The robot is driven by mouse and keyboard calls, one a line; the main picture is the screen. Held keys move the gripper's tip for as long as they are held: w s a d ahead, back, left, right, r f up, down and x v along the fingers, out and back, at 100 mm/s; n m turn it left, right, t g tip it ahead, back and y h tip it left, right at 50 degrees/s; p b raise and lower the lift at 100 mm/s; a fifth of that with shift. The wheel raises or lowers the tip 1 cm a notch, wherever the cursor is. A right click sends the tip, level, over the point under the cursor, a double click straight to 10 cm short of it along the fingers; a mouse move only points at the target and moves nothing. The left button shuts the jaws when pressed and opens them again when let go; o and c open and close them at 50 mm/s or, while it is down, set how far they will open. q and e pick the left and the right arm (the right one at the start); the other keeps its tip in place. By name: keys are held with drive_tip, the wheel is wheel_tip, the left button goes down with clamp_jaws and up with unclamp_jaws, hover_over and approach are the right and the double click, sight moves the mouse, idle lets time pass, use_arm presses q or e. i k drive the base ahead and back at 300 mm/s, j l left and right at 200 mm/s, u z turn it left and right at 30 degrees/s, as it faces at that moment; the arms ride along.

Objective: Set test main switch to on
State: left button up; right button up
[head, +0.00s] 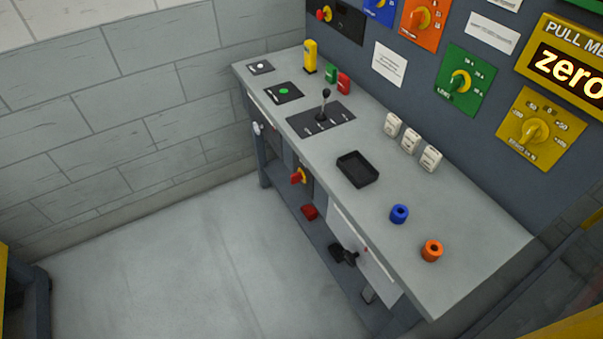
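Two red-and-yellow rotary switches show in the head view. One switch (323,13) is on a black plate on the dark wall panel at the top. The other switch (299,175) is on the front of the grey bench, below its top. I cannot read a label on either, so I cannot tell which is the test main switch or how it is set. Neither of my grippers is in view.
The grey bench (455,245) carries a black lever (323,105), a black tray (357,170), a blue ring (399,214) and an orange ring (432,250). Green and yellow dials (535,131) are on the wall panel. The floor (200,265) left of the bench is clear.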

sight(296, 178)
drive_tip(key=i+j+z, duration=0.75)
drive_tip(key=k+l, duration=0.05)
